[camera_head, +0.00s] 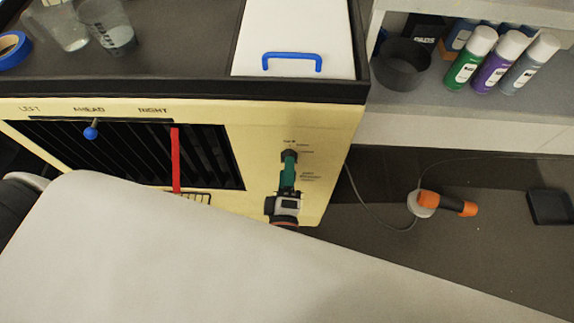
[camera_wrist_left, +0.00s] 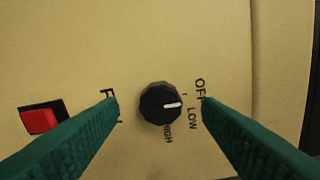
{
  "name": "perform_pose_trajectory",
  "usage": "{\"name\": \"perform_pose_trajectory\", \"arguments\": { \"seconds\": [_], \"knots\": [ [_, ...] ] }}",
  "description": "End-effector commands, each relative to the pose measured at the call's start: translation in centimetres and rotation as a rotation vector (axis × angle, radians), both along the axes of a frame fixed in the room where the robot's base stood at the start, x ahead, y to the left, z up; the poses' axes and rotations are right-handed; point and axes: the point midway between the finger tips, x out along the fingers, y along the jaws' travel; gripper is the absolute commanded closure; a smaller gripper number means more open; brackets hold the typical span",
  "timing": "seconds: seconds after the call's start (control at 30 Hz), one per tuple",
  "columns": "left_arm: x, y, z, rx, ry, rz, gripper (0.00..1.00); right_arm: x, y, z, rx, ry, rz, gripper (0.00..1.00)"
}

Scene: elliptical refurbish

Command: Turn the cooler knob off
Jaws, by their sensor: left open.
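The cooler (camera_head: 262,125) is a cream cabinet with a dark top and a slatted front grille. Its knob (camera_wrist_left: 153,96) is round and black with a white pointer, on the cream panel. The pointer faces right, between the OFF and LOW lettering; HIGH is printed lower down. My left gripper (camera_head: 289,158) is at the right part of the cooler front and hides the knob in the head view. In the left wrist view its green fingers (camera_wrist_left: 159,101) are open, one on each side of the knob, with visible gaps. My right gripper is not in view.
A red switch (camera_wrist_left: 40,121) lies left of the knob. A red strip (camera_head: 175,160) and a blue-ended lever (camera_head: 91,132) are on the grille. Spray cans (camera_head: 492,62) stand on the right shelf. An orange-handled tool (camera_head: 446,203) lies on the floor. My pale arm fills the foreground.

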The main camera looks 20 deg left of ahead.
Motion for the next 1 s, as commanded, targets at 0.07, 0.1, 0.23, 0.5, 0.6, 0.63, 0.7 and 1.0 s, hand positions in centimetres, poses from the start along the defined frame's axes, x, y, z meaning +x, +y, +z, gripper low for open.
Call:
{"name": "perform_pose_trajectory", "arguments": {
  "seconds": [0.07,0.1,0.23,0.5,0.6,0.63,0.7,1.0],
  "knots": [
    [-1.8,-0.5,-0.4,-0.002,0.005,0.000,0.41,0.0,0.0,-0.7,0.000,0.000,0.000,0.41],
    [-2.7,-0.8,-0.4,-0.002,0.004,0.000,0.41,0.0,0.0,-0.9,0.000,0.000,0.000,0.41],
    [-5.4,-1.5,-0.4,-0.003,0.005,-0.001,0.41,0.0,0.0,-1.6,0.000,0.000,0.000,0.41],
    [-8.8,-2.5,-0.2,-0.002,0.002,-0.001,0.41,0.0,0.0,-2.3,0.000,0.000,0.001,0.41],
    [-9.2,-2.7,-0.1,-0.002,0.002,-0.001,0.41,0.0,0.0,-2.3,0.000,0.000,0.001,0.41],
    [-9.3,-2.7,-0.1,-0.001,0.001,-0.001,0.41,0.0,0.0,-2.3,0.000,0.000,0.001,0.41],
    [-9.3,-2.7,0.0,-0.002,0.000,0.000,0.41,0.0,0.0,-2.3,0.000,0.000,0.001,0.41],
    [-9.3,-2.7,0.0,-0.001,0.001,0.000,0.41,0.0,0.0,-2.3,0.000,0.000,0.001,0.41]
  ]
}}
